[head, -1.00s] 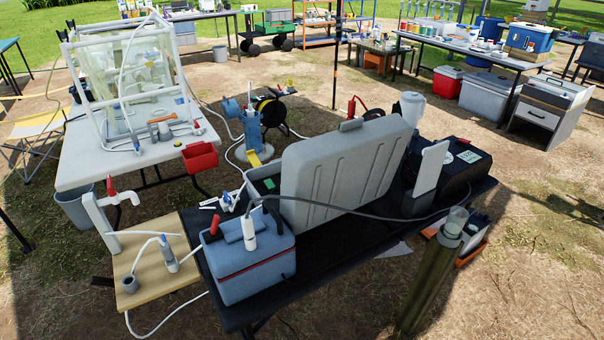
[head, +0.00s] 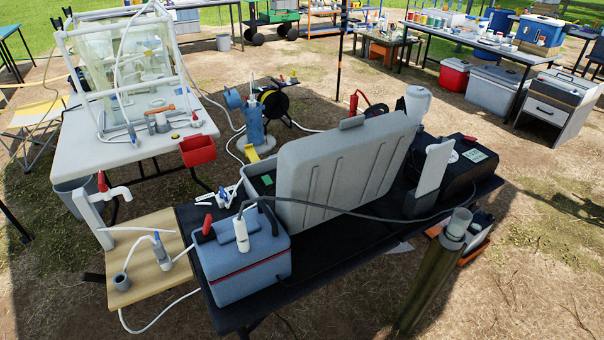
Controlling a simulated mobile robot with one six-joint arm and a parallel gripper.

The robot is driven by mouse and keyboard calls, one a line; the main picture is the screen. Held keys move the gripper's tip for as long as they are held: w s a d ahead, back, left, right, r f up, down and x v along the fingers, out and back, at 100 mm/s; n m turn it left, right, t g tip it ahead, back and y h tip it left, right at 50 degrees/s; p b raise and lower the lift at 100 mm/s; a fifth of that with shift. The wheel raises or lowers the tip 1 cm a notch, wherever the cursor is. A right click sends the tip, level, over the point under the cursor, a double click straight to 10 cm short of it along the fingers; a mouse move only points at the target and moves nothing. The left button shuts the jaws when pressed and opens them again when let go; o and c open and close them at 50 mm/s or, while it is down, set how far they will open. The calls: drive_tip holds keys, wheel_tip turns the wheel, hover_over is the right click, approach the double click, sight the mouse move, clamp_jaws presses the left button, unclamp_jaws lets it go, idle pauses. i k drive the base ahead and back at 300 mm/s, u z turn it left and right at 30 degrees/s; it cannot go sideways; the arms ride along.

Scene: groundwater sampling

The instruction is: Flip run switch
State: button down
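I cannot make out a run switch in the head view. An open grey case (head: 335,175) stands on the black table (head: 330,255), with its raised lid towards me. The lid hides most of the case's inside; a small dark part with a green patch (head: 267,180) shows at its left end. In front of it sits a blue-grey box (head: 240,275) with a red stripe. A red clip (head: 208,227) and a white fitting (head: 241,233) with a dark cable are on its top. My gripper is not in view.
A pipe (head: 430,280) stands upright at the table's front right. A wooden side board (head: 150,280) with a white tap post (head: 90,215) adjoins the table's left. A dark cable (head: 375,215) crosses in front of the lid. Bare ground lies open at the right.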

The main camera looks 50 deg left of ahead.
sight(266, 179)
drive_tip(key=u, duration=0.25)
drive_tip(key=k, duration=0.9)
drive_tip(key=u, duration=1)
drive_tip(key=k, duration=0.6)
drive_tip(key=u, duration=1.1)
drive_tip(key=i, duration=1.7)
drive_tip(key=z, duration=0.45)
